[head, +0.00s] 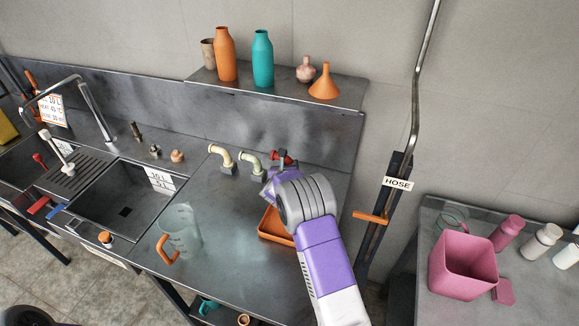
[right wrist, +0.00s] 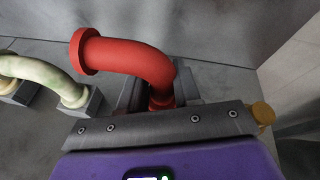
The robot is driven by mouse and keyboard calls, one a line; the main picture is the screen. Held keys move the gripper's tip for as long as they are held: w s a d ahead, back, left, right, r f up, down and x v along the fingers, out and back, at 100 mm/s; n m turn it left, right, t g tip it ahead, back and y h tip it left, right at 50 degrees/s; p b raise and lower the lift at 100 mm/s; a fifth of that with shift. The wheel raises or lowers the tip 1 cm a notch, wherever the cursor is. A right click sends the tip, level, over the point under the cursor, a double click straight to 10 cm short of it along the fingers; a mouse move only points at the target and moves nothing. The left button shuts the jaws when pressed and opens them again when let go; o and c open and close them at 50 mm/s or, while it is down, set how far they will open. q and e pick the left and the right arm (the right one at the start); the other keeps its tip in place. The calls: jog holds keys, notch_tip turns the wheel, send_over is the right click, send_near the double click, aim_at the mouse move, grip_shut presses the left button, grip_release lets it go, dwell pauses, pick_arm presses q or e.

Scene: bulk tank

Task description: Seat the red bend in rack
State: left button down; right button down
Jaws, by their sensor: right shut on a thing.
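The red bend (head: 283,157) is at the back of the steel counter, to the right of two pale yellow-green bends (head: 221,155) (head: 251,163). In the right wrist view the red bend (right wrist: 130,57) curves left from my gripper and its flanged end points left, free in view. My right gripper (right wrist: 158,95) is shut on its lower end. In the head view my right gripper (head: 272,182) is largely hidden by its own wrist. Whether the red bend's lower end touches a block is hidden.
An orange tray (head: 270,228) lies under my right forearm. A clear jug (head: 182,232) stands left of it, beside the sink (head: 120,205). A shelf (head: 200,78) with bottles and a funnel hangs behind. The hose post (head: 385,215) stands to the right.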

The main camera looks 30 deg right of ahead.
dwell(0.5)
jog(key=shift+f+b, duration=0.15)
jog(key=shift+b, duration=0.25)
jog(key=shift+f+b, duration=0.3)
jog(key=shift+f, duration=0.05)
jog(key=shift+f+b, duration=1.4)
jog(key=shift+b, duration=0.1)
jog(key=c, duration=0.7)
grip_release()
